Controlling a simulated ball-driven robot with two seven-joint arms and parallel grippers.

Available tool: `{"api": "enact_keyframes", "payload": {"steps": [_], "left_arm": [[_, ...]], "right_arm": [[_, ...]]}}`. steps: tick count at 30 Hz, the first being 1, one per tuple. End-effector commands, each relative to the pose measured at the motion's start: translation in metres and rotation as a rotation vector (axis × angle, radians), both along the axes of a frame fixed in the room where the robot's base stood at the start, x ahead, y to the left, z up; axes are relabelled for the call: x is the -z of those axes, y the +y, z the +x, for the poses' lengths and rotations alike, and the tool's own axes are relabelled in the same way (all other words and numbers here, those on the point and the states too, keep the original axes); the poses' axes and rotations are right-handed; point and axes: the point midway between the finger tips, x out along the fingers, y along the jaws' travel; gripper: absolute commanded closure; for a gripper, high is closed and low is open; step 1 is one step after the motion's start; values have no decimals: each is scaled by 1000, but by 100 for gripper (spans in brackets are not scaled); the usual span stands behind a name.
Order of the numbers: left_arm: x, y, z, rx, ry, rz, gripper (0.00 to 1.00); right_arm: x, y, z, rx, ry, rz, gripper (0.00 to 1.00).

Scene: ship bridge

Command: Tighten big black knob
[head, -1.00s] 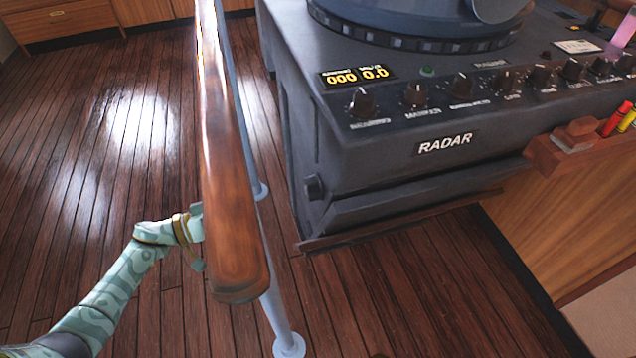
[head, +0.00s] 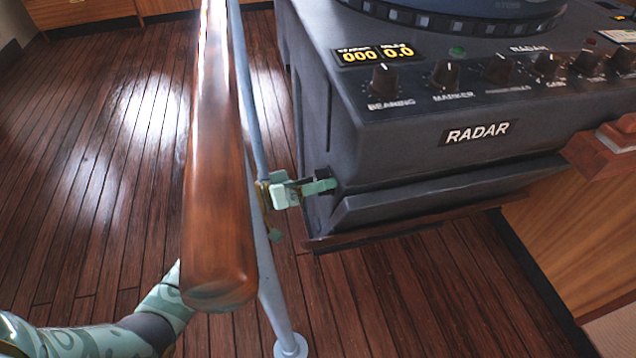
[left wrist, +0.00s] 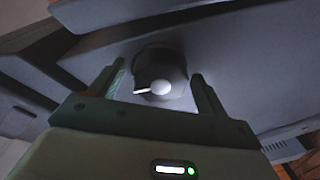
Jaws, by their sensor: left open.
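The big black knob (head: 323,179) is on the left side of the grey radar console (head: 400,160), low near its front corner. In the left wrist view the open fingers (left wrist: 155,88) stand on either side of the knob, with gaps visible. My right gripper is not in view.
A wooden handrail (head: 215,200) on a blue-grey metal post (head: 270,280) stands left of the console, with my left arm passing behind it. Smaller knobs (head: 446,75) line the console's top. A wooden ledge (head: 605,160) is at right. The plank floor (head: 100,190) is clear.

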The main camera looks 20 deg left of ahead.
Motion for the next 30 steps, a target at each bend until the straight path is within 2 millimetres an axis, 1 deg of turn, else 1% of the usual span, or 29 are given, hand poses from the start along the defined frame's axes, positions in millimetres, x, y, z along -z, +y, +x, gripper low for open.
{"api": "enact_keyframes", "payload": {"steps": [6, 7, 8, 9, 10, 11, 19, 23, 25, 27, 30], "left_arm": [[-1, 0, 0, 0, -1, 1, 24], [-1, 0, 0, 0, 0, 0, 26], [-1, 0, 0, 0, 0, 0, 35], [-1, 0, 0, 0, 0, 0, 46], [0, 0, 0, 0, 0, 0, 54], [0, 0, 0, 0, -1, 1, 60], [-1, 0, 0, -1, -11, 10, 60], [-2, 1, 0, -1, -43, 34, 60], [-3, 1, 0, -1, -71, 54, 60], [-4, 2, 0, -2, -107, 80, 60], [-3, 2, 0, -3, -170, 123, 60]], "right_arm": [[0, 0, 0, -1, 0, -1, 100], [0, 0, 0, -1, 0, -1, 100], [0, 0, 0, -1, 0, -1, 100], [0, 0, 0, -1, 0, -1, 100], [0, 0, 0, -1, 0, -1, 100], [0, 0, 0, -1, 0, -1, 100], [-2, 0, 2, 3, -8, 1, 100], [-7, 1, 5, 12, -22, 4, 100], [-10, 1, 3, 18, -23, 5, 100], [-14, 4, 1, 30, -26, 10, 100], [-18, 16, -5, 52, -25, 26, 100]]}}
